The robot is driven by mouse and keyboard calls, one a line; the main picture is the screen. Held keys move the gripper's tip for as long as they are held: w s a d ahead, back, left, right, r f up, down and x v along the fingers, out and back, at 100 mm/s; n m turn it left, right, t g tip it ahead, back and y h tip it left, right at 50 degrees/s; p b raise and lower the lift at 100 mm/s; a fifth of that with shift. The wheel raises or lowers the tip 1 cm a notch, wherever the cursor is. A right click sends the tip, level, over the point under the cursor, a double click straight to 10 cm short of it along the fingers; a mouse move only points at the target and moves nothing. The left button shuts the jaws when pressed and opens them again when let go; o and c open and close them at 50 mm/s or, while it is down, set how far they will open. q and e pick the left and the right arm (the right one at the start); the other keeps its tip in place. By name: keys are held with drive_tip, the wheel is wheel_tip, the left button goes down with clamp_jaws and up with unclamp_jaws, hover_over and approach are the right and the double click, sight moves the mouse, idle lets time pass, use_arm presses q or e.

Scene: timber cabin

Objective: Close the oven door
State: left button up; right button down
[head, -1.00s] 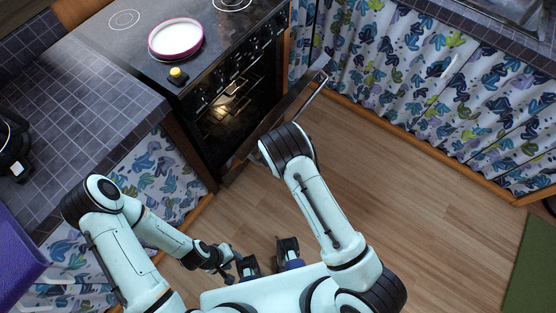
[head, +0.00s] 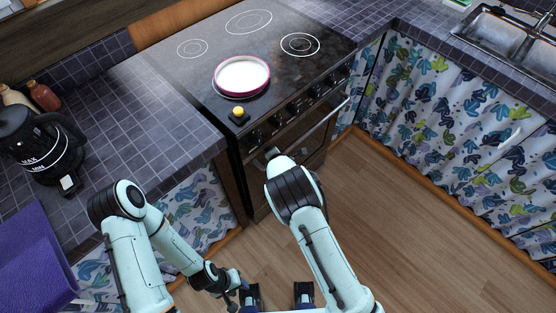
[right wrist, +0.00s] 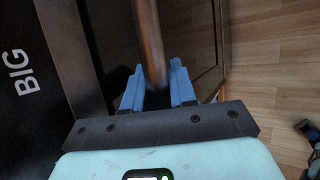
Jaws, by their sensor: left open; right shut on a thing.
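The oven (head: 246,168) stands below the cooktop in the head view. Its door (head: 301,143) looks nearly flush with the front, and the lit inside is out of sight; I cannot tell whether a small gap is left. The door's metal handle (head: 331,117) runs along its upper edge. In the right wrist view the handle (right wrist: 149,40) is a blurred bar between the blue fingers of my right gripper (right wrist: 158,88), which is shut on it. In the head view my right arm hides most of that gripper. My left gripper (head: 238,288) is open and empty, low in the picture, away from the oven.
A pink-rimmed pan (head: 241,77) and a small yellow object (head: 238,113) sit on the cooktop. A black kettle (head: 44,145) stands on the left tiled counter. Curtained cabinets (head: 440,130) run along the right. The wooden floor (head: 400,230) between is clear.

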drive_tip(key=shift+f, duration=0.1)
drive_tip(key=c, duration=1)
unclamp_jaws()
drive_tip(key=shift+s+r, duration=0.25)
drive_tip(key=shift+r, duration=0.2)
drive_tip(key=v, duration=1.2)
drive_tip(key=shift+s+d+r, duration=0.1)
drive_tip(key=shift+s+d, duration=0.05)
drive_tip(key=shift+s, duration=0.1)
